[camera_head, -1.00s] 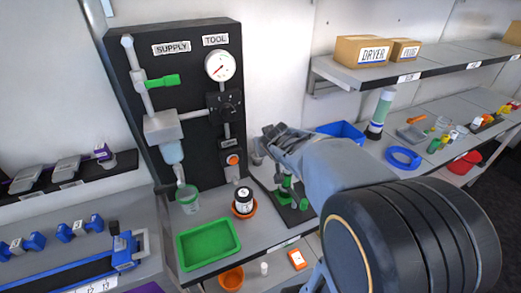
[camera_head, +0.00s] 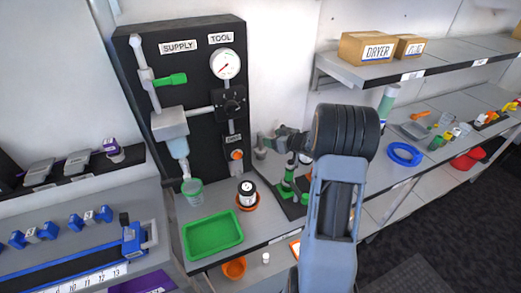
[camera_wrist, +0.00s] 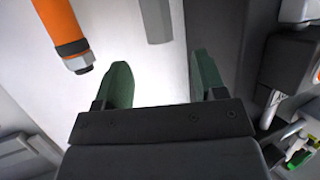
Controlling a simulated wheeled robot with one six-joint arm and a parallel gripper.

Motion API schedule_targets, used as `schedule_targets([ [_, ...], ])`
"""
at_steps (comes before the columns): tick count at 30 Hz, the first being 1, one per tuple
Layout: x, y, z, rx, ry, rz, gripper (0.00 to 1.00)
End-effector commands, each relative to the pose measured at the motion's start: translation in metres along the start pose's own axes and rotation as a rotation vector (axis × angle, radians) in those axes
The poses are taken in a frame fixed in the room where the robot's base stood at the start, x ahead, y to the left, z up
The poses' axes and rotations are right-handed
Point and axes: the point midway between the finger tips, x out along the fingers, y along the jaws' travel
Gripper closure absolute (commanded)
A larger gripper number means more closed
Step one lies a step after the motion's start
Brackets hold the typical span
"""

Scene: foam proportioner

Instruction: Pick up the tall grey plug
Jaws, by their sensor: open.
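A grey, faceted upright piece (camera_wrist: 156,20) shows at the top of the wrist view, cut off by the frame edge; it looks like the tall grey plug, but I cannot be sure. My gripper (camera_wrist: 158,82) is open, with its two dark green fingers apart and nothing between them. The grey piece lies beyond the fingertips, in line with the gap. In the head view my gripper (camera_head: 276,142) is small and partly hidden by my arm, near the wall right of the black panel. A small grey piece (camera_head: 260,153) shows just beside it.
An orange cylinder with a dark band and metal end (camera_wrist: 66,35) is left of the fingers in the wrist view. The black panel (camera_head: 205,130), green fittings (camera_head: 288,182), white-and-black jar (camera_head: 246,193) and green tray (camera_head: 214,234) stand nearby. A shelf (camera_head: 420,68) overhangs at right.

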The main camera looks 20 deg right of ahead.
Motion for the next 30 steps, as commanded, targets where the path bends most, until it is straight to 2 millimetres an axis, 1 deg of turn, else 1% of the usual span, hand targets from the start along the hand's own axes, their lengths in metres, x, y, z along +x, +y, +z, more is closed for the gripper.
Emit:
schedule_targets([
  [1,0.004,0.0,0.011,0.004,-0.002,-0.002,0.36],
  [4,0.009,0.0,0.026,0.002,-0.002,0.0,0.36],
  [6,0.019,-0.001,0.022,-0.002,0.001,-0.002,0.36],
  [9,0.028,-0.001,0.022,-0.001,0.0,-0.001,0.36],
  [16,0.04,0.0,0.023,-0.001,-0.001,0.001,0.36],
  [24,0.074,0.0,0.022,-0.001,-0.001,0.0,0.36],
  [27,0.081,0.0,0.022,-0.002,0.0,0.001,0.36],
  [30,0.084,0.0,0.022,-0.001,0.0,0.001,0.36],
])
